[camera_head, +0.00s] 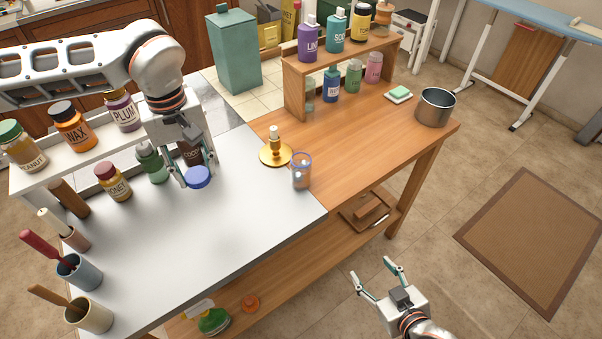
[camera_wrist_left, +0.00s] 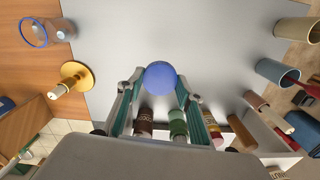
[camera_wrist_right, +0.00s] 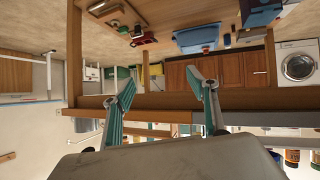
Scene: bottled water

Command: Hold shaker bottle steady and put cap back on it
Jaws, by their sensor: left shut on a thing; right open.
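The blue cap (camera_head: 197,177) is between the fingers of my left gripper (camera_head: 194,172), which is shut on it above the white worktop. In the left wrist view the cap (camera_wrist_left: 160,76) sits between both fingertips. The shaker bottle (camera_head: 301,173) is a clear cup with a blue rim and something brownish inside. My right gripper (camera_head: 371,270) is open and empty, low in front of the bench and away from the bottle.
A brass candle holder (camera_head: 275,154) stands just behind and left of the bottle. Jars on a white rack (camera_head: 40,183) are behind my left gripper, with tool cups at left. A wooden bottle shelf (camera_head: 294,90) and metal pot (camera_head: 435,107) stand farther back. The front worktop is clear.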

